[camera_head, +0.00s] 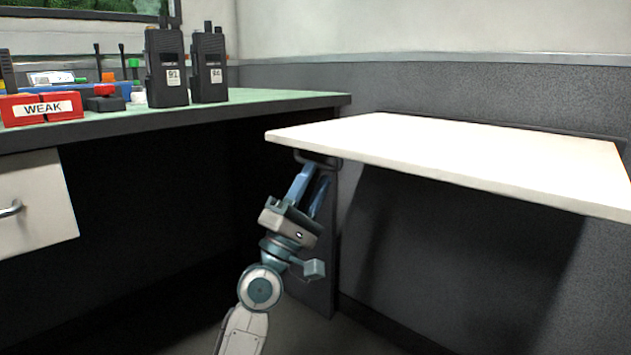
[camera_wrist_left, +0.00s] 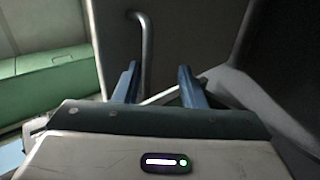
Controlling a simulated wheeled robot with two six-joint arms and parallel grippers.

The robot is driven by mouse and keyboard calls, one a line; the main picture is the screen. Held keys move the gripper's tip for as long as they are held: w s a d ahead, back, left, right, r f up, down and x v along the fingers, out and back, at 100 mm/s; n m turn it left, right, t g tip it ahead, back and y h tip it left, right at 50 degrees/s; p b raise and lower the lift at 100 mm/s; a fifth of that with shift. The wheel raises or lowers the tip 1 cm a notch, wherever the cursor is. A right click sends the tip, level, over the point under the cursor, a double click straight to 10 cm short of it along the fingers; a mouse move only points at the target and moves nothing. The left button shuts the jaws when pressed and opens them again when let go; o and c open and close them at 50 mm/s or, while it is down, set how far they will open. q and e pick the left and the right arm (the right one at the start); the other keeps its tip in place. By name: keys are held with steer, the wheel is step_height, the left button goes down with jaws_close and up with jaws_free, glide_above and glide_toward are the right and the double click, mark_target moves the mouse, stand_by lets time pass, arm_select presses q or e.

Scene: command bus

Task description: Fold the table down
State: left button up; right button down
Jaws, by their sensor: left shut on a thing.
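The white folding table (camera_head: 465,150) stands out level from the grey wall at right. A dark looped handle (camera_head: 318,160) hangs under its near left corner. My left gripper (camera_head: 316,172) reaches up from below, its blue fingers shut on this handle. In the left wrist view, the handle shows as a grey bent bar (camera_wrist_left: 146,45) running down between the fingertips of my left gripper (camera_wrist_left: 158,80). The fingers hide part of the grip. A dark support panel (camera_head: 325,240) stands below the table's left end. My right gripper is not in view.
A green-topped desk (camera_head: 270,100) stands at left, close to the table's left corner. A drawer (camera_head: 35,205) juts out below. The space under the table looks clear.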

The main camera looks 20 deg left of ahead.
arm_select(q)
steer(key=b+v, duration=0.3)
steer(key=v, duration=0.7)
steer(key=shift+b, duration=0.3)
